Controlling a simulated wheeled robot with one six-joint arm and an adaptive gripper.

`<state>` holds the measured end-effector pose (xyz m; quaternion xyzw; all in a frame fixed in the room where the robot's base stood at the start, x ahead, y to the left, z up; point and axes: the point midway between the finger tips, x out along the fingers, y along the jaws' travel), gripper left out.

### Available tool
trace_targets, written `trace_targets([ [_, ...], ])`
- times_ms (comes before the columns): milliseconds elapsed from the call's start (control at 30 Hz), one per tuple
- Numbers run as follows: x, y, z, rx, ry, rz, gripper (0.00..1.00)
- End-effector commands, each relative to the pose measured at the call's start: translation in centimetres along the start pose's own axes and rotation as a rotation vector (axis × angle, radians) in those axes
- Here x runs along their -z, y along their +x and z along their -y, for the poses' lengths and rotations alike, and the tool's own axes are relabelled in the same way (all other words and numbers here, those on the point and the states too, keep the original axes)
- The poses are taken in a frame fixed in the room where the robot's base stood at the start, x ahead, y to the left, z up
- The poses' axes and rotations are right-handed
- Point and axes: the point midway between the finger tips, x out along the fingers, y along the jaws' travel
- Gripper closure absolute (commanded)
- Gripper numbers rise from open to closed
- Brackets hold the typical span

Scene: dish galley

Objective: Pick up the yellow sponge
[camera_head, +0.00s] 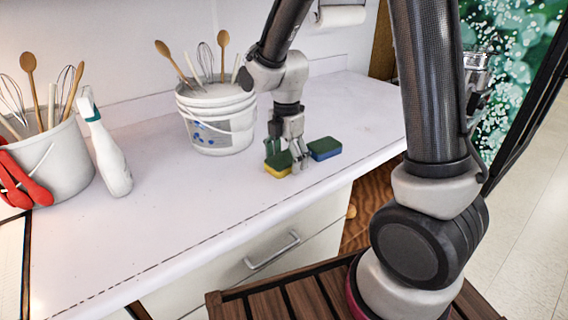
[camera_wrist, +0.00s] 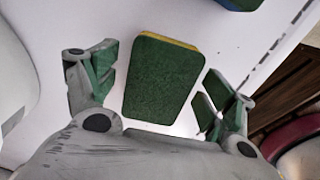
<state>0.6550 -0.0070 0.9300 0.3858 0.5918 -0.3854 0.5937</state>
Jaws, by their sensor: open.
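The yellow sponge (camera_head: 279,166) has a green scouring top and lies flat on the white counter near its front edge. In the wrist view the sponge (camera_wrist: 162,80) shows mostly its green face, with a thin yellow edge at the top. My gripper (camera_head: 299,166) points down at the sponge, with its fingers partly in front of it. In the wrist view my gripper (camera_wrist: 155,92) is open, one finger on each side of the sponge with gaps between. The fingers do not appear to touch it.
A blue sponge (camera_head: 325,149) with a green top lies just to the right, and its corner shows in the wrist view (camera_wrist: 240,3). A white bucket of utensils (camera_head: 222,132) stands behind left. A spray bottle (camera_head: 107,150) and another bucket (camera_head: 62,160) stand farther left. Counter (camera_head: 180,205) in front is clear.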

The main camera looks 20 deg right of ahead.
Motion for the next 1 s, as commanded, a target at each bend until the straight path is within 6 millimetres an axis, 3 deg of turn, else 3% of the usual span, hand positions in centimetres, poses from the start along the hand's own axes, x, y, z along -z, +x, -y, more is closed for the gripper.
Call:
trace_targets([
  [33, 0.0, 0.0, 0.0, 0.000, 0.000, 0.000, 0.19],
  [267, 0.0, 0.0, 0.0, 0.000, 0.000, 0.000, 0.50],
  [667, 0.0, -0.4, -0.1, -0.002, 0.000, 0.000, 0.51],
  [1000, 0.0, -7.0, -0.1, -0.004, 0.000, -0.001, 0.51],
])
